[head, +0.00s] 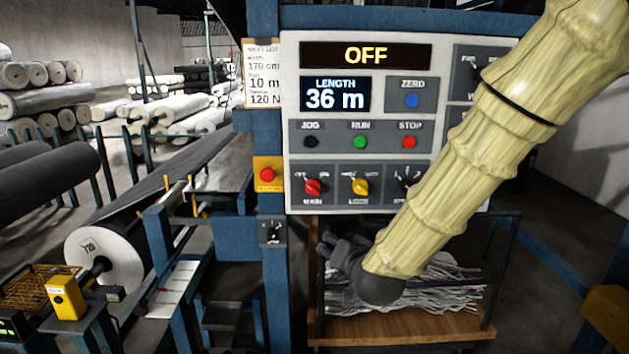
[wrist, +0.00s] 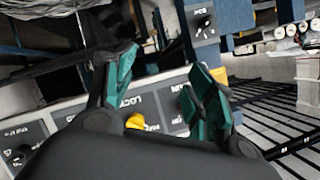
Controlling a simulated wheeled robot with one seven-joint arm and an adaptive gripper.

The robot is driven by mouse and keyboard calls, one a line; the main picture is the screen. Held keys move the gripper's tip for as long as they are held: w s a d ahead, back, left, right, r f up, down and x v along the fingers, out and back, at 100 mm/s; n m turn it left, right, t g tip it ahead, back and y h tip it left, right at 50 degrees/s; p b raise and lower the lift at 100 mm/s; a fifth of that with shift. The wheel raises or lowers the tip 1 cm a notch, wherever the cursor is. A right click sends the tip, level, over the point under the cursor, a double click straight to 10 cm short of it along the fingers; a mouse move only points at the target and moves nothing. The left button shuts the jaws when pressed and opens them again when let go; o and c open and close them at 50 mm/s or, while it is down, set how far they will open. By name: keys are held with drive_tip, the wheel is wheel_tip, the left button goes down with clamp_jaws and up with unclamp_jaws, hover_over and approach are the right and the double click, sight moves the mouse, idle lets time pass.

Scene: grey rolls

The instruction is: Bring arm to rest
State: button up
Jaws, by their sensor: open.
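My arm (head: 465,150) reaches down from the upper right in the head view, across the right side of the control panel (head: 378,179). My gripper (head: 338,255) is dark and hangs just below the panel, in front of the shelf with grey strips. In the wrist view the two green-padded fingers of my gripper (wrist: 160,85) stand apart with nothing between them. The panel shows upside down behind them, with a yellow knob (wrist: 135,121). In the head view the panel's display reads OFF and the length display (head: 335,95) reads 36 m.
A blue post (head: 272,130) carries a red stop button (head: 267,175) and a small black switch box (head: 272,231). A wooden shelf (head: 400,325) holds grey strips. A large roll (head: 105,260) and a yellow box (head: 65,297) are at left. Floor at right is partly clear.

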drive_tip(key=s+d+f+n+g+h, duration=0.1)
drive_tip(key=s+d+f+g, duration=0.3)
drive_tip(key=f, duration=0.7)
drive_tip(key=s+d+f, duration=0.1)
drive_tip(key=s+f, duration=0.5)
drive_tip(key=f, duration=0.4)
drive_tip(key=s+d+f+n+g+h, duration=0.1)
drive_tip(key=s+d+f+g, duration=0.3)
drive_tip(key=f, duration=0.7)
drive_tip(key=s+d+f+g, duration=0.1)
drive_tip(key=s+d+f, duration=0.1)
drive_tip(key=s+f, duration=0.3)
drive_tip(key=s+d+f+n+g, duration=0.1)
drive_tip(key=s+f, duration=0.5)
drive_tip(key=s, duration=0.8)
drive_tip(key=s+d+f+g+h, duration=0.1)
drive_tip(key=s+d+f+g, duration=0.2)
drive_tip(key=s+f, duration=0.3)
drive_tip(key=s+d, duration=0.1)
drive_tip(key=s, duration=0.3)
drive_tip(key=shift+s+d+f+n, duration=0.15)
drive_tip(key=shift+s+d+n, duration=0.1)
drive_tip(key=shift+n, duration=0.05)
